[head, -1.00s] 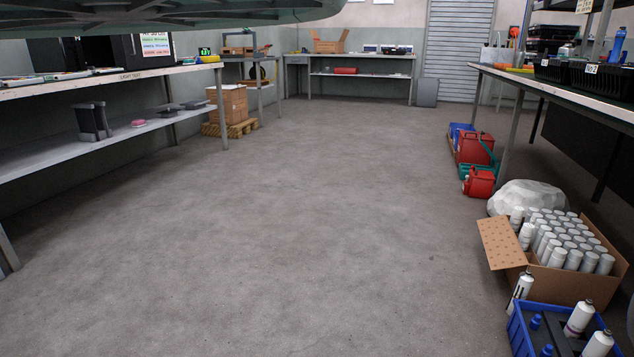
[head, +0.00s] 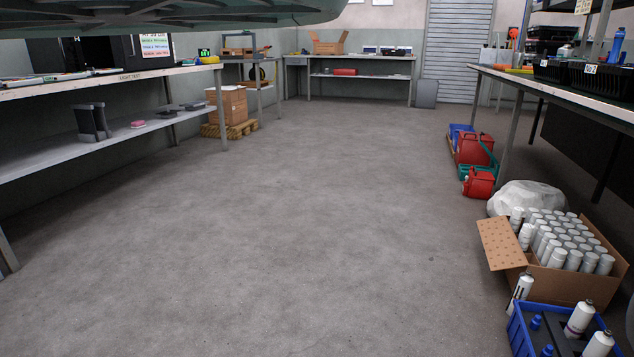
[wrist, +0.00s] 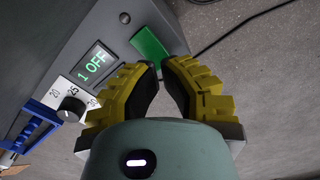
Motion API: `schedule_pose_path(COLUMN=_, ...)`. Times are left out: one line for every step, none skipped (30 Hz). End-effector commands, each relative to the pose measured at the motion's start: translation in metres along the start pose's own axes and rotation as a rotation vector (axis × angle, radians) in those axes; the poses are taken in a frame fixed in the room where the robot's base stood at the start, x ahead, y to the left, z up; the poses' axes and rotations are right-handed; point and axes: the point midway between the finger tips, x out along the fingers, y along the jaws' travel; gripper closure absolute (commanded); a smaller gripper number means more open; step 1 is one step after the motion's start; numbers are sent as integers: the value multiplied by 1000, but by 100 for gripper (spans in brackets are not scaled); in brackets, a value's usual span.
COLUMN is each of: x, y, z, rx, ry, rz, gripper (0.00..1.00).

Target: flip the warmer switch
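In the wrist view, the warmer appears as a grey housing (wrist: 118,20) running across the upper left. A green rocker-like switch (wrist: 150,46) sits at its edge. The display (wrist: 93,63) reads "1 OFF" in green. A dial (wrist: 71,109) with marks 20, 25 and 30 is beside it. My gripper (wrist: 162,65) has yellow fingers with dark pads; the tips are drawn together with nothing seen between them. The tips are just below the green switch in the picture; I cannot tell whether they touch it. The head view does not show my gripper or the switch.
In the head view, a long bench (head: 120,78) stands left and another bench (head: 560,85) right. The floor between is clear. A carton of white cans (head: 545,284), a blue crate (head: 522,335) and red canisters (head: 474,148) line the right side. A cable (wrist: 240,25) runs beyond the housing.

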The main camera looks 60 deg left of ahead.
Motion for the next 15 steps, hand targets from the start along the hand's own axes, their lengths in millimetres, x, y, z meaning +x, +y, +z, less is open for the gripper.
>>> schedule_pose_path(x=1, y=1, z=-1, rx=-3, ry=0, rz=0, gripper=100)
schedule_pose_path(x=1, y=1, z=-1, rx=-3, ry=0, rz=0, gripper=100)
schedule_pose_path(x=2, y=1, z=-1, rx=-3, ry=0, rz=0, gripper=100)
schedule_pose_path(x=2, y=1, z=-1, rx=-4, ry=0, rz=0, gripper=100)
schedule_pose_path(x=3, y=1, z=-1, rx=-4, ry=0, rz=0, gripper=100)
schedule_pose_path(x=3, y=1, z=-1, rx=-4, ry=0, rz=0, gripper=100)
schedule_pose_path(x=4, y=1, z=-1, rx=-4, ry=0, rz=0, gripper=100)
schedule_pose_path(x=4, y=1, z=-1, rx=-4, ry=0, rz=0, gripper=100)
schedule_pose_path(x=5, y=1, z=-1, rx=-4, ry=0, rz=0, gripper=100)
schedule_pose_path(x=5, y=1, z=-1, rx=-4, ry=0, rz=0, gripper=100)
schedule_pose_path(x=5, y=1, z=-1, rx=-4, ry=0, rz=0, gripper=100)
schedule_pose_path(x=6, y=1, z=-1, rx=-4, ry=0, rz=0, gripper=100)
schedule_pose_path(x=6, y=1, z=-1, rx=-4, ry=0, rz=0, gripper=100)
schedule_pose_path(x=7, y=1, z=-1, rx=-4, ry=0, rz=0, gripper=100)
schedule_pose_path(x=7, y=1, z=-1, rx=-4, ry=1, rz=0, gripper=100)
